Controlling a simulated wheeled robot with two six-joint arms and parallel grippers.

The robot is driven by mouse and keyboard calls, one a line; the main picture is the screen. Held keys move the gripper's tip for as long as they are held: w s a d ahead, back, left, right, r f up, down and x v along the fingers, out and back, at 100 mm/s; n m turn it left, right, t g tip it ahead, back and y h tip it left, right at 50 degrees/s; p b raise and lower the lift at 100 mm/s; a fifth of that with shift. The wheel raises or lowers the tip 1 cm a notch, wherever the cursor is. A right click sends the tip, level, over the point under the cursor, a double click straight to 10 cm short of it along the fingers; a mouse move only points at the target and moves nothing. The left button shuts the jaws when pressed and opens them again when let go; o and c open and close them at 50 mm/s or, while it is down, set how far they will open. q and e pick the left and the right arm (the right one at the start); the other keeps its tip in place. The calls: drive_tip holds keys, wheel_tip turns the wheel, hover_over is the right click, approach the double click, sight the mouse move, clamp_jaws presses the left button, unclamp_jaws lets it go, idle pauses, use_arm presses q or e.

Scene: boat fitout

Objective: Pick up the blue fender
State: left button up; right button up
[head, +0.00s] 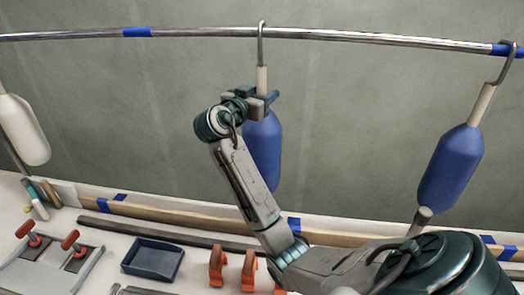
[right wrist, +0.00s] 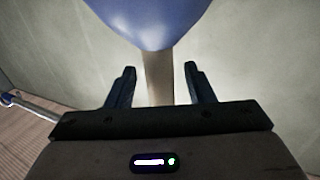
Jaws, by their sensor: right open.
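A blue fender (head: 262,150) hangs from the metal rail (head: 200,34) by a hook (head: 261,45) and a beige neck (head: 262,80). My right gripper (head: 268,100) is at the lower part of that neck, just above the blue body. In the right wrist view, my right gripper (right wrist: 158,85) is open, with one finger on each side of the beige neck (right wrist: 158,75) and gaps showing on both sides. The blue body (right wrist: 150,20) is at the top of that view. A second blue fender (head: 450,170) hangs tilted at the right. My left gripper is not in view.
A white fender (head: 22,130) hangs at the far left. Below are a dark blue tray (head: 153,259), orange clamps (head: 217,266), red-handled tools (head: 70,240) and a wooden strip (head: 180,216). The wall between the hanging fenders is clear.

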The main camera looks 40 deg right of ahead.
drive_tip(key=shift+a, duration=0.15)
drive_tip(key=shift+c, duration=0.9)
clamp_jaws()
